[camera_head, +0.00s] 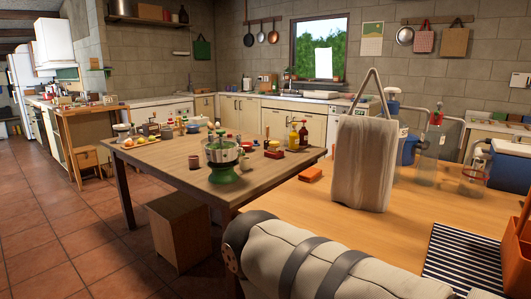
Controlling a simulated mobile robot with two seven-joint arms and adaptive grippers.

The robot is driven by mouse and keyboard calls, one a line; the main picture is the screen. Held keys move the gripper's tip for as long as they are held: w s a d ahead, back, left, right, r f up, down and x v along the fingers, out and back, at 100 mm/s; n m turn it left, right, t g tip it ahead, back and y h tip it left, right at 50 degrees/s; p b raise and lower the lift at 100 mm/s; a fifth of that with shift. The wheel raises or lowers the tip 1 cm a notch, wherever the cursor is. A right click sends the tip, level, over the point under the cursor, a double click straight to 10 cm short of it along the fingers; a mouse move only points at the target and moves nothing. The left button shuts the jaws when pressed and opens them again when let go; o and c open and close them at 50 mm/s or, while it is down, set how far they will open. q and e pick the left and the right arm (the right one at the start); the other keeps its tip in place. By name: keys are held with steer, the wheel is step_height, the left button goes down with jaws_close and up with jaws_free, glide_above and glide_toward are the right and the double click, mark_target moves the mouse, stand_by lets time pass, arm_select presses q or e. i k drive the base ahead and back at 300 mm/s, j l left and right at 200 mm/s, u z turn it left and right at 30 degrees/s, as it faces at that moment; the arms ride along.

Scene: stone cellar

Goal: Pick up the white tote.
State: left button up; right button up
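A pale grey-white tote (362,165) stands upright on the near wooden table (420,215), right of centre. Its thin handle rises in a tall, narrow peak above it. Its front is creased, and its contents, if any, cannot be seen. Neither of my grippers is in view, so nothing is seen touching the tote.
An orange block (311,175) lies left of the tote. Clear bottles (429,160) and a blue container (509,165) stand to its right. A cream strapped roll (320,265) fills the near foreground. Orange bins (516,235) and a striped mat (462,258) lie at right.

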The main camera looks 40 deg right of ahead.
mark_target(366, 147)
steer(key=i+z, duration=0.4)
steer(key=i+j+z, duration=0.2)
steer(key=i+z, duration=0.25)
steer(key=i+j+z, duration=0.2)
steer(key=z, duration=0.2)
steer(key=i+j+z, duration=0.25)
steer(key=j+z, duration=0.15)
